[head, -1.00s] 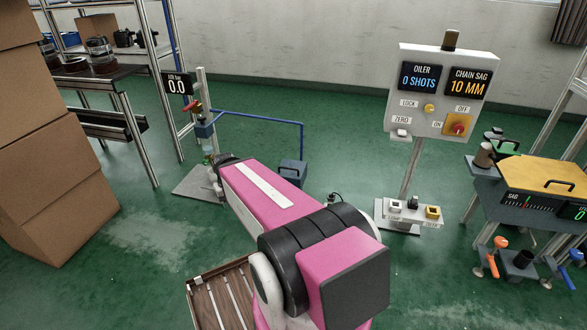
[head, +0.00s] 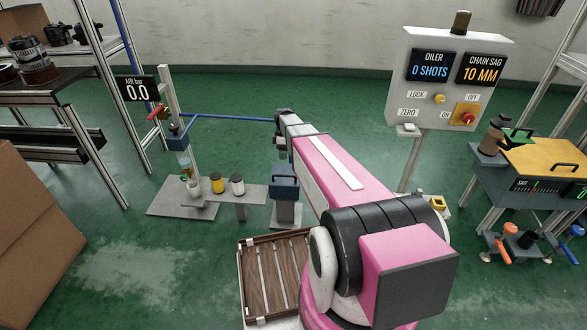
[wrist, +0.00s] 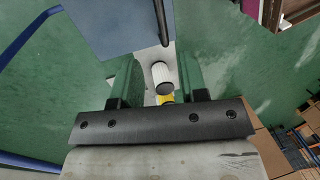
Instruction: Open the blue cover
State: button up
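The blue cover (head: 285,192) is a blue box-like part with a dark handle on a grey post, right of a small bench. In the wrist view a large blue surface (wrist: 105,32), apparently this cover, fills the top, with a dark bar (wrist: 161,20) at its right edge. My gripper (wrist: 157,75) is open, its two green fingers apart with nothing held between them. In the head view my gripper (head: 281,151) is above the blue cover, partly hidden by my arm. The dark bar lies beyond the fingertips; I cannot tell how close.
A grey bench (head: 240,194) left of the cover holds several small canisters. An air stand (head: 167,100) with a blue hose (head: 225,117) stands behind. A wooden tray (head: 246,292) lies in front. A control panel (head: 450,80) and a yellow-lidded station (head: 545,160) stand right.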

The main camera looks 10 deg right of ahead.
jog(key=f, duration=0.3)
jog(key=s+f, duration=0.1)
jog(key=f, duration=0.3)
jog(key=s+f, duration=0.1)
jog(key=f, duration=0.2)
jog(key=shift+a+f, duration=0.15)
jog(key=shift+a, duration=0.15)
grip_shut()
